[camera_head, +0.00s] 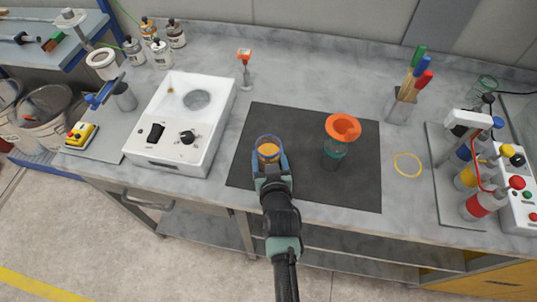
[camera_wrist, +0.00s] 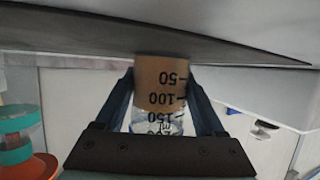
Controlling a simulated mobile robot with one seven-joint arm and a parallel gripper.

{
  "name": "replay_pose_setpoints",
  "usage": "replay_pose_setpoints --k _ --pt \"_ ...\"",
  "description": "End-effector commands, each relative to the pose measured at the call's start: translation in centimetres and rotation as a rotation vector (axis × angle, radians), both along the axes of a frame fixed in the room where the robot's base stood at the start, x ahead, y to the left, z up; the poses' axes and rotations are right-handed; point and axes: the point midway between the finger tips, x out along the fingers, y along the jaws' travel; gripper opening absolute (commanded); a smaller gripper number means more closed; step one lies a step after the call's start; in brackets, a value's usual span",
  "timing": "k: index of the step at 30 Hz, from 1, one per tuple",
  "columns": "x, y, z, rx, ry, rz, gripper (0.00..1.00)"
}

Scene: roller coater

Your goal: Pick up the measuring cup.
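The measuring cup (camera_head: 267,149) is a clear cup with dark markings and orange-brown contents, at the left front part of the black mat (camera_head: 300,122). In the wrist view the cup (camera_wrist: 160,85) appears upside down, with the numbers 50, 100 and 150 showing. My gripper (camera_head: 271,164) reaches in from the front, with one finger on each side of the cup. In the wrist view its fingertips (camera_wrist: 161,80) lie close against both sides, with no clear gap. The cup's base appears at the mat, and any small lift cannot be told.
A teal jar with an orange funnel-like top (camera_head: 342,128) stands to the right on the mat. A white hotplate-like device (camera_head: 180,125) stands to the left. A yellow ring (camera_head: 407,164) lies right of the mat. The workbench (camera_head: 300,60) is clear behind the mat.

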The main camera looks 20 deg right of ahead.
Motion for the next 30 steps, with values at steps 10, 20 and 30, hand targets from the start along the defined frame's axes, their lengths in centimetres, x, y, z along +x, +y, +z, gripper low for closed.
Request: replay_pose_setpoints --k 10,20,30 --pt "0.0 0.0 0.1 -0.001 -0.002 0.000 0.04" --pt "0.0 0.0 1.1 0.000 -0.003 0.001 0.04" --pt "0.1 0.0 6.7 -0.002 -0.007 0.001 0.04"
